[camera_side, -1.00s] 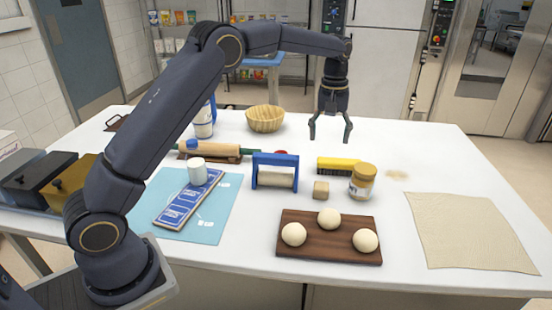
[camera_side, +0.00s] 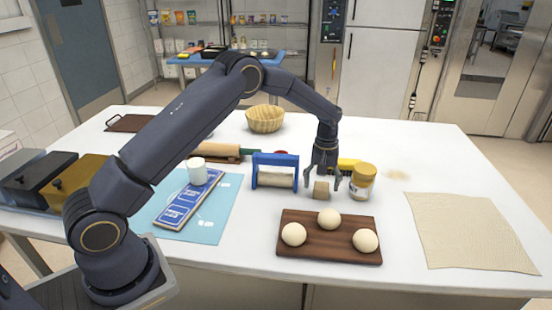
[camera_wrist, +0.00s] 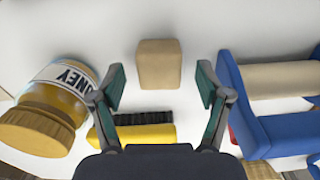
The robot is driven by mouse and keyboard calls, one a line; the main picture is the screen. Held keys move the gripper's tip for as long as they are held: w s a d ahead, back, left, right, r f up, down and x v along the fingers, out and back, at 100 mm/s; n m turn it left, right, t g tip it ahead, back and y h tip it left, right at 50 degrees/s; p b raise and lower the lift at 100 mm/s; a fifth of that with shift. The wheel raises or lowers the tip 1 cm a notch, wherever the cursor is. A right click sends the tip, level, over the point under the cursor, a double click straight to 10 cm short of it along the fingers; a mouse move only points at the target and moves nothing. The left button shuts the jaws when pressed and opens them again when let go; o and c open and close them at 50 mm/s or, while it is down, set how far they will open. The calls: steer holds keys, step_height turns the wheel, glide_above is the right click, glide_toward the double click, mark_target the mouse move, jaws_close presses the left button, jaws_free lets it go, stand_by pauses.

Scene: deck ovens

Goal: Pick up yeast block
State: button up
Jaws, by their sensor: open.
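The yeast block (camera_side: 321,190) is a small tan cube standing on the white table. In the wrist view the yeast block (camera_wrist: 159,64) lies ahead of and between my two open fingers. My gripper (camera_side: 323,183) points down over the block, with its fingers low on either side of it. In the wrist view my gripper (camera_wrist: 160,82) is open, and a gap shows between each fingertip and the block. I cannot tell exactly how far down the block the fingertips reach.
A honey jar (camera_side: 362,183) stands close on the right of my gripper. A blue-framed roller (camera_side: 275,172) is close on the left. A yellow-handled brush (camera_wrist: 145,136) lies behind the block. A wooden board (camera_side: 300,252) with dough balls (camera_side: 329,218) is in front.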

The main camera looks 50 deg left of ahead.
steer(key=shift+f, duration=0.65)
steer(key=c, duration=1.3)
steer(key=shift+o, duration=0.2)
steer(key=shift+r, duration=0.15)
